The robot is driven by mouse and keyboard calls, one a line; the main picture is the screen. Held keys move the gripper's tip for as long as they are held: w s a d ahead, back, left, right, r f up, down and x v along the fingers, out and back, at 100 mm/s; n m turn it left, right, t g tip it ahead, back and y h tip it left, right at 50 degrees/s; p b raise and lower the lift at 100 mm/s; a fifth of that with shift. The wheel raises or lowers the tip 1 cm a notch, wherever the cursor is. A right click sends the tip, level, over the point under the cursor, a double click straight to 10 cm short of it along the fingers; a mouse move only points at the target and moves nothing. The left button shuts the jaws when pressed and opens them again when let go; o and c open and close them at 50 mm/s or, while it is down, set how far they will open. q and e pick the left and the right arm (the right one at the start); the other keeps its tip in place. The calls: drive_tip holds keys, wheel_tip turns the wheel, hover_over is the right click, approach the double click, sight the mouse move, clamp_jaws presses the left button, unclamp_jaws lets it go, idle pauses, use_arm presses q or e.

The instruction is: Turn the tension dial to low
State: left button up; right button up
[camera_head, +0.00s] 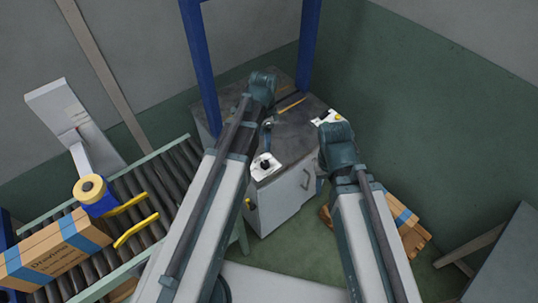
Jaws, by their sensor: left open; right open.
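A small white plate with a dark round knob (265,165), which looks like the tension dial, sits on the front left corner of the grey cabinet top. Its markings are too small to read. My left gripper (267,138) hangs from the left arm over the cabinet top, just behind the dial. It looks apart from the knob, and its fingers are small and dark. My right gripper (321,183) is partly hidden by its own arm, in front of the cabinet's right side, away from the dial. Both are open and hold nothing that I can see.
The cabinet (283,203) stands under a blue frame (199,60). A roller conveyor (150,178) with a cardboard box (50,252) runs at left.

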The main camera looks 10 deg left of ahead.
sight(265, 163)
use_arm(q)
drive_tip(key=shift+s+d+f, duration=0.1)
wheel_tip(265, 163, down, 14)
drive_tip(key=b, duration=1.4)
drive_tip(key=shift+r, duration=0.2)
clamp_jaws()
